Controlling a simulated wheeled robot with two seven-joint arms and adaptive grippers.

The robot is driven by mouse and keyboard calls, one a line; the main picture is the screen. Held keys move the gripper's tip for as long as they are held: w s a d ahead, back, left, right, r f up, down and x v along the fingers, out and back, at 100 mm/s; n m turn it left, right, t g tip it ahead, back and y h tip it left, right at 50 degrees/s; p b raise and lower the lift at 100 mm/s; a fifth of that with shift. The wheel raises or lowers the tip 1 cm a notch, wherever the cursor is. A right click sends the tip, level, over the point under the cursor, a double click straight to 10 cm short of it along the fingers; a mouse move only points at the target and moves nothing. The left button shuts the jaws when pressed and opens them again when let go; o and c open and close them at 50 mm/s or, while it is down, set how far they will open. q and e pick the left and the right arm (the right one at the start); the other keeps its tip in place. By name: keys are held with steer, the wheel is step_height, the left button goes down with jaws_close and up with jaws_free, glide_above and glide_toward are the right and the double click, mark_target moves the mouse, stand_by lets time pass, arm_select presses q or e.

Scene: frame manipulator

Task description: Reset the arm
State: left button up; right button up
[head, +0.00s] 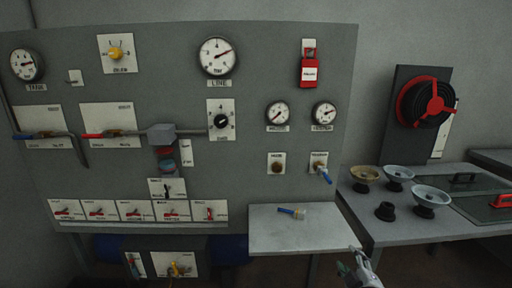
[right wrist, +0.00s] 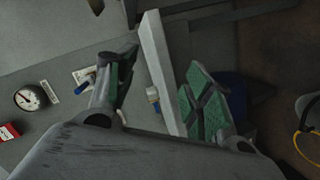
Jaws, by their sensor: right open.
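My right gripper (head: 355,264) is at the bottom of the head view, by the front right corner of the small grey shelf (head: 285,238). In the right wrist view its two green-padded fingers (right wrist: 158,80) stand wide apart. It is open and holds nothing that I can see. The shelf edge shows between and behind the fingers in that view. My left gripper is not in either view.
A grey panel (head: 245,110) carries gauges, switches and a red lockout tag (head: 309,72). A blue-handled piece (head: 292,212) lies on the shelf. A side table (head: 385,230) at right holds several bowls and a black cup (head: 386,211). A black-and-red reel (head: 426,102) hangs above it.

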steer(key=s+a+f+m+g+y, duration=0.1)
steer(key=s+a+f+m+g, duration=0.25)
steer(key=s, duration=0.45)
steer(key=s+a+f+m+g, duration=0.2)
steer(key=s+f+g, duration=0.25)
steer(key=s, duration=0.25)
steer(key=s+a+f+m+g+y, duration=0.1)
steer(key=s+a+f+m+g, duration=0.2)
steer(key=s, duration=0.5)
arm_select(q)
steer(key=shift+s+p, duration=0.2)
steer(key=shift+p, duration=0.55)
arm_select(e)
steer(key=s+a+f+g, duration=0.1)
steer(key=f, duration=1.2)
steer(key=s+a+f+g, duration=0.1)
steer(key=s+f, duration=0.1)
steer(key=f, duration=1.2)
steer(key=shift+y, duration=0.3)
